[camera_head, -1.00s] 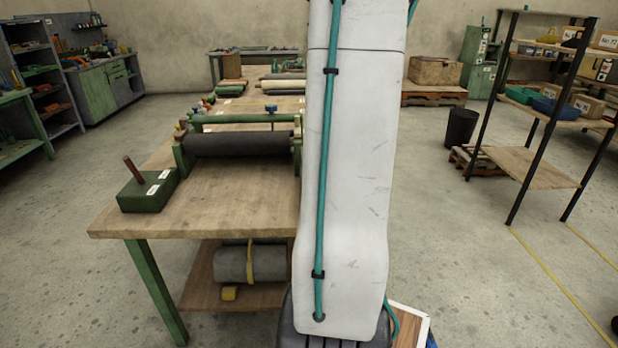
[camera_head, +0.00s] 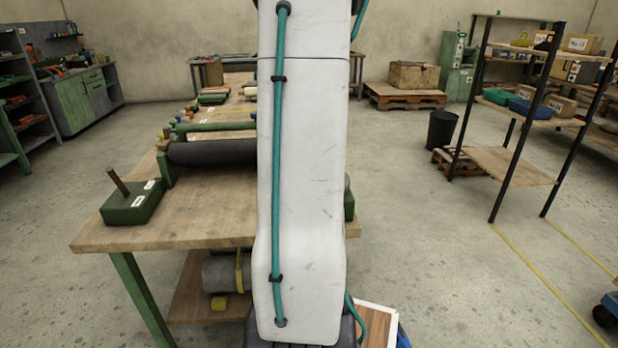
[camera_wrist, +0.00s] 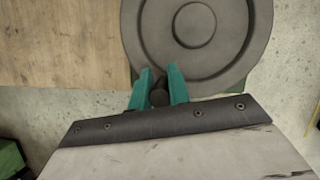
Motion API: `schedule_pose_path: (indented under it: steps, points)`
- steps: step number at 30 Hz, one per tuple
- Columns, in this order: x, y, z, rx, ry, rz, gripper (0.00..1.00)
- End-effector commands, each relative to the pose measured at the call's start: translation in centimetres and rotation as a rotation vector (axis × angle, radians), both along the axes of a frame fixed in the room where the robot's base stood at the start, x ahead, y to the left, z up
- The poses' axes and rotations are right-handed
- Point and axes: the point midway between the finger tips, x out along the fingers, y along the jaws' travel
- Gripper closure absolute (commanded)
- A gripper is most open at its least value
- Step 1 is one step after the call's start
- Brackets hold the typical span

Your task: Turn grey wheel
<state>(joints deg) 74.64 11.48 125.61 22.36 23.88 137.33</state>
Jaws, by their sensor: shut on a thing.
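The grey wheel (camera_wrist: 235,60) fills the upper part of the wrist view, a round disc with a raised rim and a hub, at the edge of the wooden table. My gripper (camera_wrist: 159,88) has teal fingers shut on the dark round knob (camera_wrist: 158,97) near the wheel's lower left rim. In the head view my white arm stands in front of the table's right part and hides the wheel and the gripper.
The wooden table (camera_head: 150,232) carries a dark roller (camera_head: 212,152) and a green block with a rod (camera_head: 132,203). Shelves (camera_head: 510,162) stand to the right.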

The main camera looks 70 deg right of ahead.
Motion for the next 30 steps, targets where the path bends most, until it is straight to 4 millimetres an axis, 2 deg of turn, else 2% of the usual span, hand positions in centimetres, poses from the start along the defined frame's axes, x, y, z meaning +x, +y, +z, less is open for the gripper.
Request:
schedule_pose_path:
  steps: [10, 11, 12, 13, 23, 30]
  points:
    - [0.3, 0.0, 0.1, -0.006, -0.001, 0.004, 1.00]
    - [0.3, 0.0, 0.1, -0.005, 0.000, 0.004, 0.73]
    - [0.3, 0.0, 0.1, -0.005, 0.000, 0.004, 0.62]
    - [0.3, 0.0, 0.1, -0.005, 0.000, 0.004, 0.60]
    - [0.1, 0.1, 0.5, -0.004, -0.001, 0.002, 0.60]
    - [-0.7, 1.2, 4.0, -0.008, -0.001, 0.004, 0.60]
